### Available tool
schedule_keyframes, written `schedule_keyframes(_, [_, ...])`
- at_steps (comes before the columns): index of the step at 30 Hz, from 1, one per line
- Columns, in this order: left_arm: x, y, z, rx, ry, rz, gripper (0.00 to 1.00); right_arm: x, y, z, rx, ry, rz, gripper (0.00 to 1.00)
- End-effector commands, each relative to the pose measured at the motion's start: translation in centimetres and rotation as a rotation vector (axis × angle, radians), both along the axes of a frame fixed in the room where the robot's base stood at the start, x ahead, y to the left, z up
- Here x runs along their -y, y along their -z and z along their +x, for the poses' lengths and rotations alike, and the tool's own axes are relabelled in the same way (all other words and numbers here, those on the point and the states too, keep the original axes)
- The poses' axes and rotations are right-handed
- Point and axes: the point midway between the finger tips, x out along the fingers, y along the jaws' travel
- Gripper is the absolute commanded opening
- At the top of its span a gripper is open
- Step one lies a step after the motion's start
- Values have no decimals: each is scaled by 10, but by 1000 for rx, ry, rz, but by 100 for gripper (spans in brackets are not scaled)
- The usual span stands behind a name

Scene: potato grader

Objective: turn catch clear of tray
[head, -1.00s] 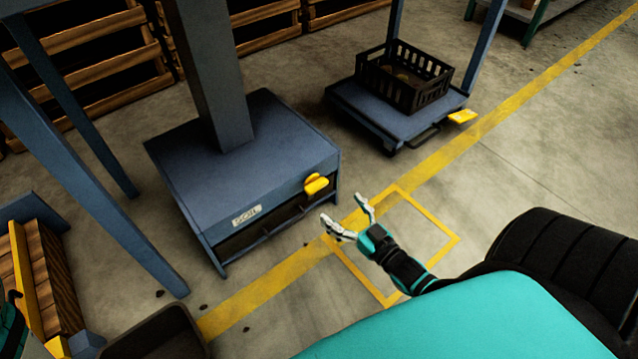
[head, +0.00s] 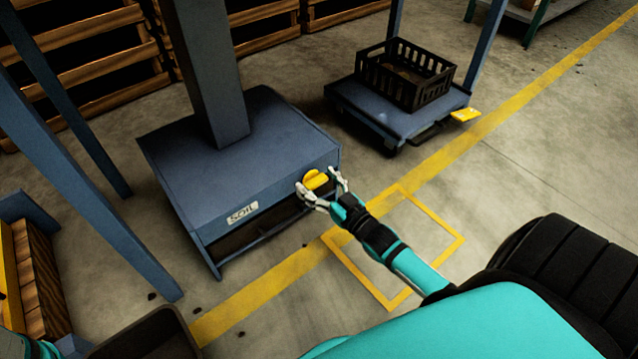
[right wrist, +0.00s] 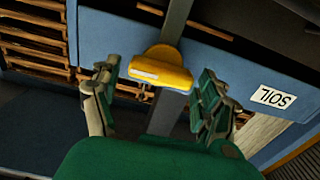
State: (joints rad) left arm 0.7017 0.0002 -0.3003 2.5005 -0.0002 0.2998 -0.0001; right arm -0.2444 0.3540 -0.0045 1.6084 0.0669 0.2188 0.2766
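The yellow catch (head: 315,180) sits on the front of the blue soil box (head: 240,165), near its right corner. It also shows in the right wrist view (right wrist: 162,68), across the top edge of the front. The tray's dark front (head: 255,235) shows under the box top, behind a rail. My right gripper (head: 322,184) is open at the catch, one finger on each side of it. In the right wrist view my open fingers (right wrist: 153,88) stand well apart, with the catch just beyond and between them; I see no grip on it. My left gripper is not clearly in view.
A blue platform (head: 365,108) with a black crate (head: 405,75) and a yellow tab (head: 465,115) stands behind to the right. A dark bin (head: 150,335) is at bottom left. Blue posts (head: 85,195) rise at left. The floor around the yellow square (head: 395,245) is clear.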

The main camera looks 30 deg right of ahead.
Motion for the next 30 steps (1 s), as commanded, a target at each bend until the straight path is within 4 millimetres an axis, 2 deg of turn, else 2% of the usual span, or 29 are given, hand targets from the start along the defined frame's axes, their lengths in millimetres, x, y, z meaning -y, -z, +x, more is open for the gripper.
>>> schedule_keyframes(2, [0,0,0,0,0,0,40,0,0,0,0,0,0,64])
schedule_keyframes(16, [0,0,0,1,1,0,40,0,0,-1,0,0,0,4])
schedule_keyframes(27, [0,-10,0,2,2,-1,40,-1,-2,-1,5,0,-71,4])
schedule_keyframes(30, [-1,-4,18,-50,0,-3,40,-1,-3,-1,9,0,-130,4])
